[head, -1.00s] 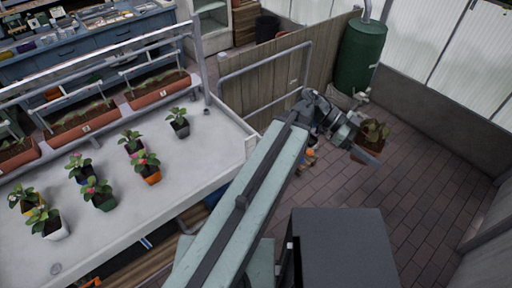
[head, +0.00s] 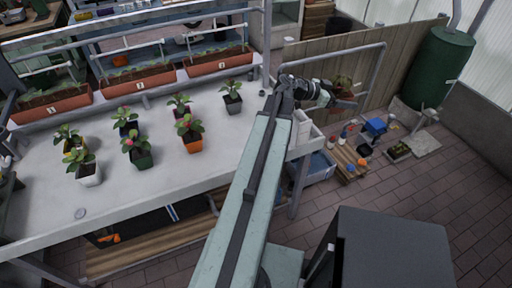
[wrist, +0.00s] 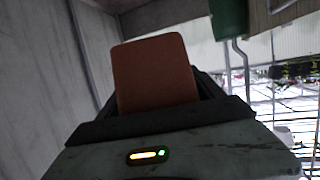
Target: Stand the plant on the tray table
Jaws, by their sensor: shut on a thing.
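My gripper (head: 338,100) is shut on a plant in a brown pot (head: 344,87), held off the floor just beyond the right end of the tray table. The plant's leaves blend into the fence behind it. In the wrist view the brown pot (wrist: 155,75) sits between the jaws, and its leaves are out of sight. The pale grey tray table (head: 215,155) is left of my arm. Several small potted plants stand on it, among them one in an orange pot (head: 193,144) and one in a dark grey pot (head: 233,106).
The front right of the tabletop is bare. A wooden fence (head: 385,65) and a green barrel (head: 438,68) stand behind.

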